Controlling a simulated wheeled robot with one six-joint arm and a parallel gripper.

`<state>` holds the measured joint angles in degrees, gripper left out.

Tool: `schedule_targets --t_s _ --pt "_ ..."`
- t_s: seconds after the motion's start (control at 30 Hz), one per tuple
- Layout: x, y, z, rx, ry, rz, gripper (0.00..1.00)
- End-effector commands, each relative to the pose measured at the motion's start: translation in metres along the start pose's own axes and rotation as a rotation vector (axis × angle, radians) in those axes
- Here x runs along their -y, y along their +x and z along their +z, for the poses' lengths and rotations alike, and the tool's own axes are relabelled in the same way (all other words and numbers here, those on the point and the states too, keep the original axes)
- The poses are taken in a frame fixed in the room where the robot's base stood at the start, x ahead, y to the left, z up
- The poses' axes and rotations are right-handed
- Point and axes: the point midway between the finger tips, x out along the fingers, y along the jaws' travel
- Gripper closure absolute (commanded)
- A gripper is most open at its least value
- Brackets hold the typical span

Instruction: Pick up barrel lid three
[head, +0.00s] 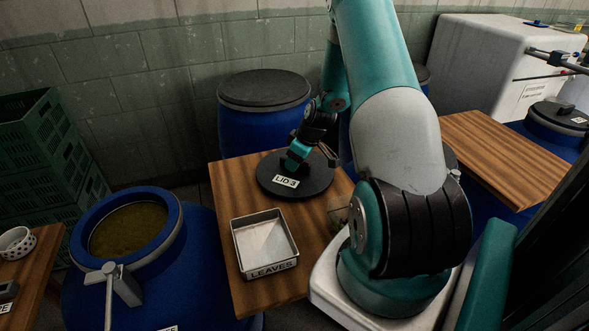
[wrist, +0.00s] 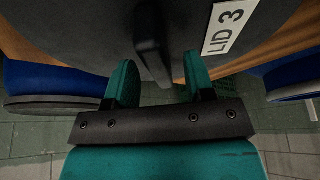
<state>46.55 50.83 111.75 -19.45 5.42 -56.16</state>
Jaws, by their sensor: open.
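Barrel lid three (head: 268,181) is a flat black round lid with a white "LID 3" label, lying on a wooden table at the middle of the head view. My gripper (head: 297,158) is over it, at its raised handle. In the wrist view the lid (wrist: 75,35) fills the top, with its label (wrist: 227,27) at the right. The black handle (wrist: 152,45) stands between the two teal fingers of my gripper (wrist: 158,68). The fingers are apart, with a visible gap on the right side of the handle. In the head view my gripper partly hides the handle.
A metal tray marked "LEAVES" (head: 264,244) sits in front of the lid on the table (head: 228,188). An open blue barrel (head: 135,258) stands at left, a lidded blue barrel (head: 262,115) behind. Green crates (head: 45,165) are far left; another wooden table (head: 505,160) is right.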

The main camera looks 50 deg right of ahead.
Motion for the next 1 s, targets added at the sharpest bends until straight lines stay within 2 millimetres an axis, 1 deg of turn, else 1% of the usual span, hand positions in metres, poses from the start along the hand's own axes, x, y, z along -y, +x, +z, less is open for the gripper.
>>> schedule_targets --t_s 0.03,0.13,0.73,0.77,0.8,0.87,0.9,0.97,1.0 --pt "0.0004 0.0043 -0.0003 0.001 0.000 -0.001 0.51" --pt "0.0003 0.0089 0.0001 0.001 0.000 0.000 0.51" --pt "0.0001 0.0126 0.0018 0.000 0.000 0.000 0.51" --pt "0.0001 0.0124 0.0017 0.000 0.000 0.000 0.53" --pt "0.0001 0.0119 0.0015 0.000 0.000 0.000 0.63" --pt "0.0001 0.0119 0.0014 0.000 0.000 0.000 0.76" --pt "0.0002 0.0119 0.0014 0.000 0.000 0.000 0.86" --pt "0.0002 0.0119 0.0014 0.000 0.000 0.000 0.99" --pt "0.0002 0.0119 0.0014 0.000 0.000 0.000 1.00"
